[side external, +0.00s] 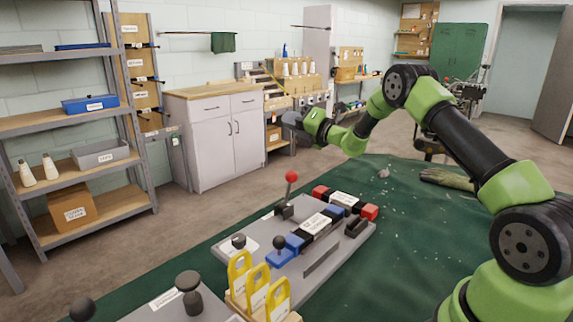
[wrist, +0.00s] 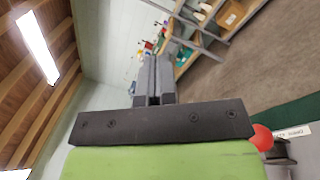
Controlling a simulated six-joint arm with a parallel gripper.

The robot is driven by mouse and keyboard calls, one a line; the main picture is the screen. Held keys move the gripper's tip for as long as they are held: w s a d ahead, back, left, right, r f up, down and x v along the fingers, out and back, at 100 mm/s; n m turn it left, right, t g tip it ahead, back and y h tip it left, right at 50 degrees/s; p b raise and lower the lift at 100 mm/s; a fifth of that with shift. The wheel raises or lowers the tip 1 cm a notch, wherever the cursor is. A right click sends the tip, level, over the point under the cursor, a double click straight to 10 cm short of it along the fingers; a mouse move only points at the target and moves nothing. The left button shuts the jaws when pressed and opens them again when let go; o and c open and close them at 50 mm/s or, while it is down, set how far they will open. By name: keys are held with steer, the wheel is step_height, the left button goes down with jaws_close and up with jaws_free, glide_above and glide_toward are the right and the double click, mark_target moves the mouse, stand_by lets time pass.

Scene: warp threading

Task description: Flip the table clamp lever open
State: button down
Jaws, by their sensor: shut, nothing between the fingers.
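A lever with a red ball knob (side external: 291,177) stands nearly upright, leaning slightly, on a dark base on the grey plate (side external: 235,258); it looks like the table clamp lever. In the wrist view its red knob (wrist: 262,138) shows at the lower right, beside my gripper's mount. My gripper (side external: 288,118) is above and apart from the lever, pointing left. In the wrist view its fingers (wrist: 153,72) are together with nothing between them.
A blue block with a black knob (side external: 279,250), blue, black and red blocks, and yellow-topped tags (side external: 258,288) crowd the plate and table front. Another black knob (side external: 188,285) stands at front left.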

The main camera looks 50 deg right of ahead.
steer(key=s+a+f+n+g+y, duration=0.1)
steer(key=a+f+n+g+y, duration=0.1)
steer(key=a+n+g+y, duration=1.05)
steer(key=s+a+f+n+g+h, duration=0.2)
steer(key=s+a+f+n+g, duration=0.15)
steer(key=a+n, duration=0.35)
steer(key=s+a+f+n+g+h, duration=0.3)
steer(key=s+a+n+g, duration=0.15)
steer(key=n, duration=0.45)
steer(key=s+d+f+n+g+h, duration=0.2)
steer(key=s+d+n+h, duration=0.15)
steer(key=n+h, duration=0.7)
steer(key=w+d+r+n+t+h, duration=0.3)
steer(key=w+r+n+t+h, duration=0.4)
steer(key=r+h, duration=0.25)
steer(key=n+h, duration=0.1)
glide_toward(289, 177)
steer(key=shift+g, duration=0.45)
steer(key=x, duration=0.7)
steer(key=shift+w+a, duration=0.1)
steer(key=shift+w, duration=0.3)
steer(key=shift+d+f, duration=0.1)
steer(key=shift+d, duration=0.2)
